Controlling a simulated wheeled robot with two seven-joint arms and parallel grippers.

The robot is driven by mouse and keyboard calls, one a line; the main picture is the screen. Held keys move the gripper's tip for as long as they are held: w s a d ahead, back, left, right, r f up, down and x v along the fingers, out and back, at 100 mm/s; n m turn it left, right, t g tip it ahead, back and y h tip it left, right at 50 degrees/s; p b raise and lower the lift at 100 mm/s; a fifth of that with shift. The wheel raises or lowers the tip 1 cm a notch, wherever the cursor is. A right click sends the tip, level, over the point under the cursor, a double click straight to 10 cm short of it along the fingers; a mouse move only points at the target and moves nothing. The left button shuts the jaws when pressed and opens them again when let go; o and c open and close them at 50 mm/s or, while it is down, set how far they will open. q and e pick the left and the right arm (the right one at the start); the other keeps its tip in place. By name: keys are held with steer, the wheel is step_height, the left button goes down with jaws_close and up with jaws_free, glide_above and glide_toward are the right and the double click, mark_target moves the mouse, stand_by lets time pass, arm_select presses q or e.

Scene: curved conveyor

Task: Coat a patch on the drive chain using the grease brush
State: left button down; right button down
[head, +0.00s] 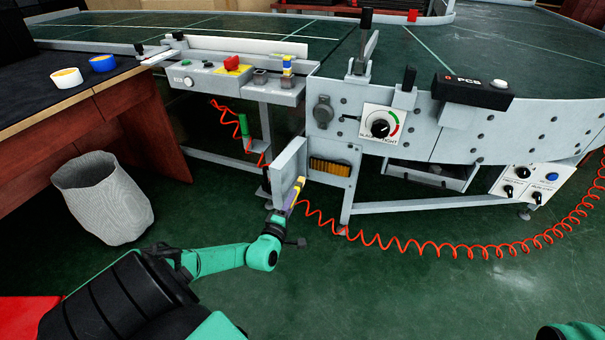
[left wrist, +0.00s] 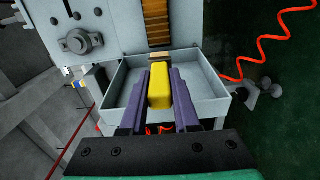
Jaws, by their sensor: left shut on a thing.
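My left gripper (head: 294,192) is shut on a yellow-handled brush, in front of the conveyor's side panel. In the left wrist view, the purple fingers (left wrist: 158,100) clasp both sides of the yellow handle (left wrist: 159,88). The brush's brownish tip (left wrist: 160,58) points away from me, toward the panel. The drive chain (head: 330,167) shows as an orange-brown ribbed strip in an opening of the panel. It also shows in the left wrist view (left wrist: 156,20), just beyond the brush tip. I cannot tell whether the tip touches it. My right gripper is not in view.
A grey walled cover or tray (head: 288,165) stands beside the opening, close around my left gripper. A red coiled cable (head: 430,247) hangs to the right. A grey bin (head: 103,200) stands left. A table with two small pots (head: 67,78) is at far left.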

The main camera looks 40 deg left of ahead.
mark_target(302, 181)
arm_select(q)
steer(key=b+x, duration=0.4)
steer(key=x, duration=0.2)
steer(key=shift+w+a+f+b, duration=0.1)
steer(key=shift+f+b, duration=0.1)
steer(key=shift+b, duration=0.2)
steer(key=shift+w+a+r, duration=0.1)
steer(key=shift+w, duration=0.25)
steer(key=shift+r, duration=0.1)
steer(key=shift+b+x, duration=1)
steer(key=shift+b, duration=0.05)
